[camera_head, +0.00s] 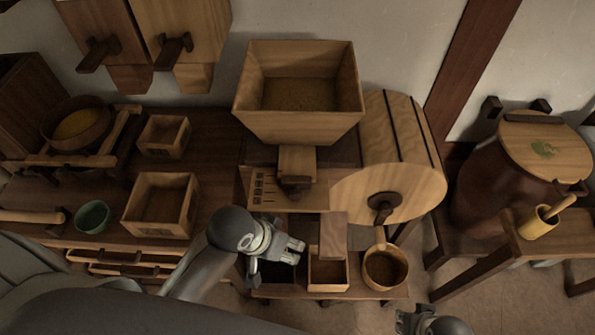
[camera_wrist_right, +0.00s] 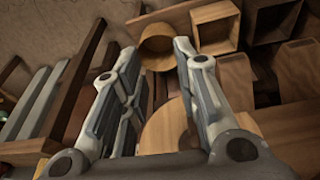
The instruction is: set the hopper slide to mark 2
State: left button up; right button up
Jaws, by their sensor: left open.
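The wooden hopper (camera_head: 298,125) stands at the back centre, with grain inside. Below its front is the slide, a wooden block (camera_head: 297,162) with a dark knob (camera_head: 295,188). A plate with several dark marks (camera_head: 260,188) lies beside the knob on the left; the marks are too small to read. My left gripper (camera_head: 291,250) is open, below and in front of the slide, apart from the knob. My right gripper (camera_head: 430,322) is at the bottom edge, mostly cut off. In the right wrist view its fingers (camera_wrist_right: 155,58) are spread with nothing held.
A round wooden drum (camera_head: 400,190) with a dark knob stands right of the slide. Below are an open box (camera_head: 328,287) and a round tub (camera_head: 386,268). Left are wooden boxes (camera_head: 160,228) and a green bowl (camera_head: 92,216). A lidded jar (camera_head: 490,185) stands far right.

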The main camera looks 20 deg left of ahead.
pick_arm(q)
notch_tip(320, 180, up, 5)
jog(key=w+d, duration=0.2)
jog(key=d, duration=0.1)
pick_arm(e)
jog(key=s+f+g+p, duration=0.1)
jog(key=s+f, duration=0.2)
jog(key=f, duration=0.5)
jog(key=s+f, duration=0.3)
jog(key=f, duration=0.6)
pick_arm(q)
notch_tip(320, 180, up, 8)
jog(key=n+g+y, duration=0.3)
jog(key=n+g, duration=0.1)
jog(key=n, duration=0.1)
send_over(296, 192)
notch_tip(296, 192, down, 10)
jog(key=shift+f+p, duration=0.1)
jog(key=shift+p, duration=0.6)
pick_arm(e)
jog(key=s+d+f, duration=0.1)
jog(key=s+f, duration=0.3)
jog(key=s, duration=0.3)
jog(key=s+d+f+g, duration=0.1)
jog(key=s+d+f, duration=0.1)
jog(key=s+f, duration=0.3)
jog(key=shift+s+d, duration=0.15)
jog(key=shift+s, duration=0.8)
pick_arm(q)
grip_shut()
